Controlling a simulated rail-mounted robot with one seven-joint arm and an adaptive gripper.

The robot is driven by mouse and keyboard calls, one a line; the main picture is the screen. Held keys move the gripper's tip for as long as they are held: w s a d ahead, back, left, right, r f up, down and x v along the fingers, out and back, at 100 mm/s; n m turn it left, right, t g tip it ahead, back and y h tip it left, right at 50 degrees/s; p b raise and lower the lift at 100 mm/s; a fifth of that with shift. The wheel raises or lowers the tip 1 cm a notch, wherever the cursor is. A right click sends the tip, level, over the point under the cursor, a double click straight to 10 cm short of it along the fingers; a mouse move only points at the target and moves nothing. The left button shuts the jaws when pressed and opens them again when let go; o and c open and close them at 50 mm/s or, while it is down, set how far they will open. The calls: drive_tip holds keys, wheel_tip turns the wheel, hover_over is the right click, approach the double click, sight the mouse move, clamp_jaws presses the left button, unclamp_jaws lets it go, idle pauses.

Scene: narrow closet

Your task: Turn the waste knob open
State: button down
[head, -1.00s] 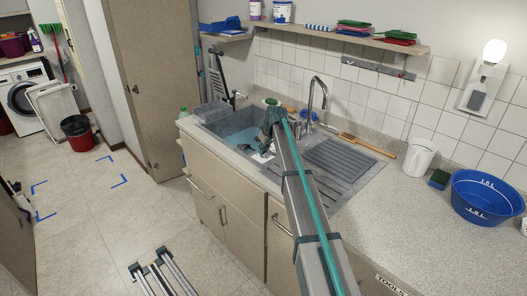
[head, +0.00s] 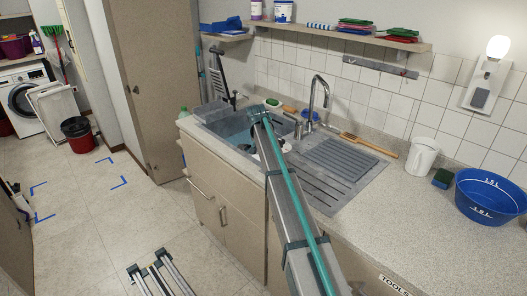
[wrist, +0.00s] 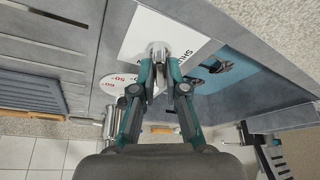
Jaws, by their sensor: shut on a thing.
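In the wrist view a small round metal knob (wrist: 158,47) stands on the grey sink deck, between a white label sheet (wrist: 150,30) with partly hidden lettering and a round white dial plate (wrist: 118,88) with red marks. My gripper (wrist: 160,67) is shut on this knob, with one green-edged finger on each side. The fingers hide its lower part. I cannot read its turn position. In the head view my gripper is at the sink (head: 228,122), largely hidden behind my own arm, and the knob is not clearly seen.
A tall tap (head: 318,98) stands behind the sink, with a wooden-handled brush (head: 365,145) to its right. A white jug (head: 422,155) and blue bowl (head: 488,195) stand on the right counter. A shelf (head: 345,35) hangs above. The front-right counter has free room.

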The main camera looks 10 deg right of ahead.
drive_tip(key=m, duration=0.3)
drive_tip(key=m+g+h+b, duration=0.1)
drive_tip(key=m, duration=0.2)
drive_tip(key=shift+w+a+g+h, duration=0.1)
drive_tip(key=shift+g+h, duration=0.2)
idle(0.3)
drive_tip(key=c, duration=1.2)
unclamp_jaws()
drive_tip(key=shift+r, duration=0.15)
drive_tip(key=v, duration=1.1)
drive_tip(key=shift+a+r, duration=0.2)
drive_tip(key=shift+r, duration=0.1)
drive_tip(key=shift+s+f, duration=0.1)
drive_tip(key=shift+s, duration=0.15)
